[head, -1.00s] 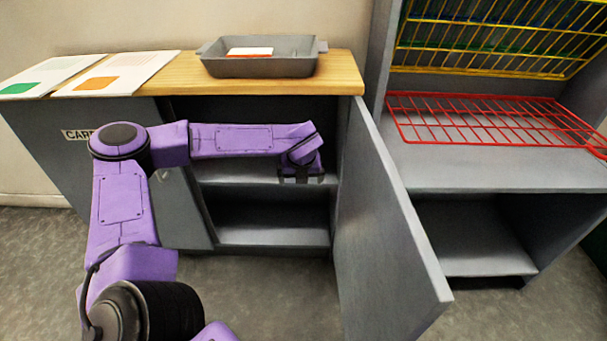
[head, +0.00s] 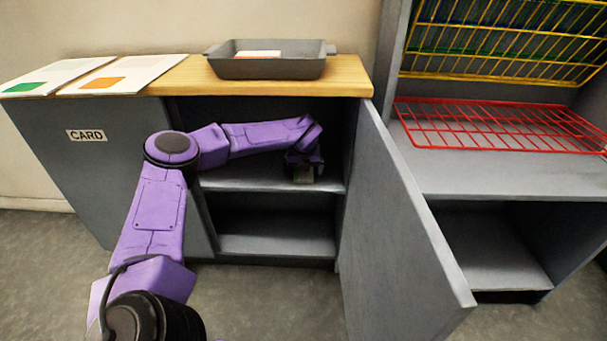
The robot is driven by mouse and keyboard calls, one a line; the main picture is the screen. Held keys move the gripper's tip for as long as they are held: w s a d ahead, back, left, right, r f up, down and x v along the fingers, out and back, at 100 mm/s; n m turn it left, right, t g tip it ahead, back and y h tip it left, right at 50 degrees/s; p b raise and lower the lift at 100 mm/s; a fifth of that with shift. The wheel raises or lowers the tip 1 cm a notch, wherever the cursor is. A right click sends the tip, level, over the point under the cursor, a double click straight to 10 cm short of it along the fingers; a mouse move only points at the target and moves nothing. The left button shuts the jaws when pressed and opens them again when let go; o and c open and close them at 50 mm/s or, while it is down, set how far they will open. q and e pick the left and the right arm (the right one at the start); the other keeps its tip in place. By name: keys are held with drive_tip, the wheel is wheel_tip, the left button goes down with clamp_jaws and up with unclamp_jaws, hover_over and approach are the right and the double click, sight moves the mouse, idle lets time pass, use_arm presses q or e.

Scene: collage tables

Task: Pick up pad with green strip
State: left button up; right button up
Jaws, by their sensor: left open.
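My left gripper (head: 304,172) is inside the open cabinet, above its upper shelf (head: 240,178), with its fingers pointing down. It is open. A small pale pad with a green strip (head: 304,174) shows at and between the fingers, mostly hidden by the gripper. I cannot tell whether the fingers touch it. My right gripper is not in view.
The cabinet door (head: 405,215) stands open to the right of my arm. A grey tray (head: 267,68) holding a pale block is on the wooden top. Two cards (head: 130,68) (head: 50,72) lie at the left. A red wire rack (head: 500,125) is on the right-hand unit.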

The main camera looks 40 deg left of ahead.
use_arm(q)
drive_tip(key=c, duration=1.2)
drive_tip(key=shift+o, duration=0.2)
drive_tip(key=shift+r, duration=0.1)
